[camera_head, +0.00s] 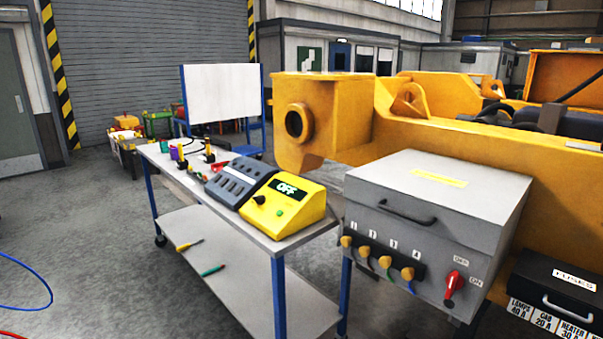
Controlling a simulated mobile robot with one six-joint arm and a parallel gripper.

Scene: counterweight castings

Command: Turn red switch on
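The red switch (453,285) is on the front face of a grey metal box (470,210), at its lower right. An OFF label is printed above the switch and an ON label to its right. The red handle stands roughly upright, with a dark part at its lower end. I cannot tell for sure which label it points to. My gripper is not in view, and nothing covers the switch.
The box has a black lid handle (405,213) and a row of yellow-brown plugs (377,256) left of the switch. A black fuse box (560,290) is close on the right. A cart (240,222) with a yellow device (284,205) reading OFF stands left.

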